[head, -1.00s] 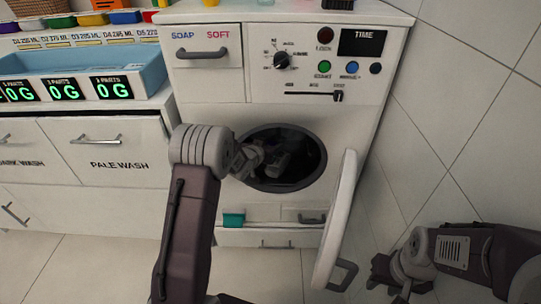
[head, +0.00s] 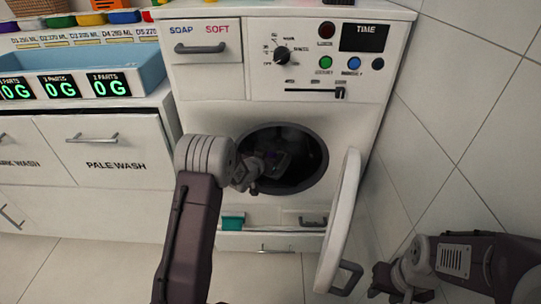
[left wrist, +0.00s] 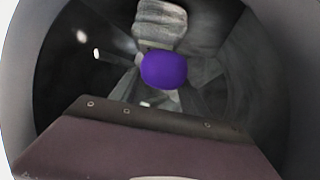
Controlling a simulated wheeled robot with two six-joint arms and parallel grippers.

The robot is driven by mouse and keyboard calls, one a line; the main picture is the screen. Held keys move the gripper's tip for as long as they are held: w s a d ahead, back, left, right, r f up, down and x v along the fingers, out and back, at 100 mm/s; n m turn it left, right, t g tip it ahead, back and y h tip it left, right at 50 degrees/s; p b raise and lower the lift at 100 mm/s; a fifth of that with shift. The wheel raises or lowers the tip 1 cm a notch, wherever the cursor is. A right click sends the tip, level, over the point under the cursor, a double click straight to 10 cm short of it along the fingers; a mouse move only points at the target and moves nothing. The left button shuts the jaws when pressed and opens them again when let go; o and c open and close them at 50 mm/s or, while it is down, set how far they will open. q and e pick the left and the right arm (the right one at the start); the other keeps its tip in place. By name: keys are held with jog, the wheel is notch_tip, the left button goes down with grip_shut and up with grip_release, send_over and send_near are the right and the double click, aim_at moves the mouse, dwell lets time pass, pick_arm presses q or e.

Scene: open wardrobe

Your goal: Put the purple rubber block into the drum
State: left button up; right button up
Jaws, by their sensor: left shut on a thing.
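The purple rubber block (left wrist: 164,70) shows in the left wrist view, in front of the drum's dark inside. In the head view it is too dark to make out clearly. My left gripper (head: 276,162) reaches into the round drum opening of the white washing machine and is shut on the block. The drum (head: 312,170) is dark inside, and its inner wall surrounds the block in the left wrist view (left wrist: 235,75). My right gripper (head: 402,290) is low at the right, outside the machine; its fingers are too unclear to judge.
The round door (head: 338,220) stands open to the right of the drum mouth. A grey ribbed form (left wrist: 160,22) shows inside the drum above the block. A teal item (head: 233,221) sits below the opening. A blue tray (head: 140,75) stands on the left counter.

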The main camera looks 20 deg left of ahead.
pick_arm(q)
jog(key=o, duration=1.7)
jog(key=shift+c, duration=0.2)
jog(key=shift+s+r+p, duration=0.25)
jog(key=shift+r+p, duration=0.5)
jog(key=shift+r, duration=0.1)
jog(key=p+v, duration=0.3)
jog(key=v, duration=0.8)
jog(key=s+d+f+g, duration=0.2)
jog(key=s+g, duration=0.4)
jog(key=s, duration=0.7)
jog(key=s+d+f+n+g+y, duration=0.1)
jog(key=s+g, duration=0.5)
jog(key=s, duration=0.7)
jog(key=shift+s+d+f, duration=0.3)
jog(key=shift+d+f, duration=0.6)
jog(key=shift+d, duration=0.2)
